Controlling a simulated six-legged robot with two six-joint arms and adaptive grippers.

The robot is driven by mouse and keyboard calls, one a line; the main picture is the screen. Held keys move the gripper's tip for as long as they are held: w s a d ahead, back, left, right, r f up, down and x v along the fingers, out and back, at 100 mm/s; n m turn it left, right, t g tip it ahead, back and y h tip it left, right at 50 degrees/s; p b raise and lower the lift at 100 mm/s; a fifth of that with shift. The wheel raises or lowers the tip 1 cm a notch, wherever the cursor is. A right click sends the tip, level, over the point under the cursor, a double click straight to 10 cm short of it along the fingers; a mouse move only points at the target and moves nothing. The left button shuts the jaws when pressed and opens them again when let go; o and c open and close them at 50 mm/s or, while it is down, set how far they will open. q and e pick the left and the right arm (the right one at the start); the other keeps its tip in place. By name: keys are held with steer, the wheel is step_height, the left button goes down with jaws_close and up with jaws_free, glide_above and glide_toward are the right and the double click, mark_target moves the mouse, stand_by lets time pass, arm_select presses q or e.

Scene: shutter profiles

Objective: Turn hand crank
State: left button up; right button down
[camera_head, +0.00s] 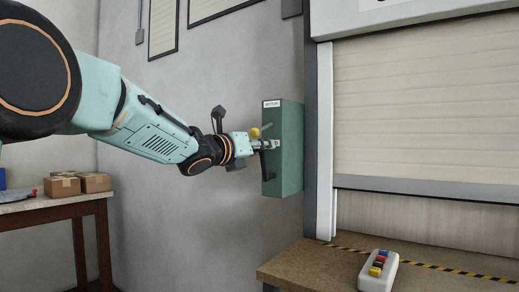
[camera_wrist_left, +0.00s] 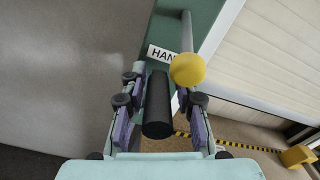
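A green box (camera_head: 288,150) is fixed to the wall left of the shutter, with a white label at its top. A dark crank (camera_head: 267,170) shows on its face. In the left wrist view, the black cylindrical crank grip (camera_wrist_left: 157,105) points toward the camera. My left gripper (camera_head: 268,144) is at the box's front. In the wrist view, its fingers (camera_wrist_left: 160,92) stand on both sides of the grip, with gaps visible, so it is open around it. A yellow-knobbed lever (camera_wrist_left: 187,68) is just right of the grip; its knob (camera_head: 254,132) shows above my gripper. My right gripper is out of view.
The pale roller shutter (camera_head: 425,110) is partly raised, right of the box. A wooden bench (camera_head: 310,270) below it carries a push-button control box (camera_head: 378,270). A table (camera_head: 55,206) with cardboard boxes (camera_head: 95,182) stands at far left. Bare wall lies between.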

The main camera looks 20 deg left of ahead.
arm_select(q)
steer(key=shift+o, duration=1)
steer(key=shift+a, duration=0.1)
steer(key=v, duration=0.6)
steer(key=shift+s+a, duration=0.2)
steer(key=shift+s, duration=0.5)
steer(key=shift+f, duration=0.1)
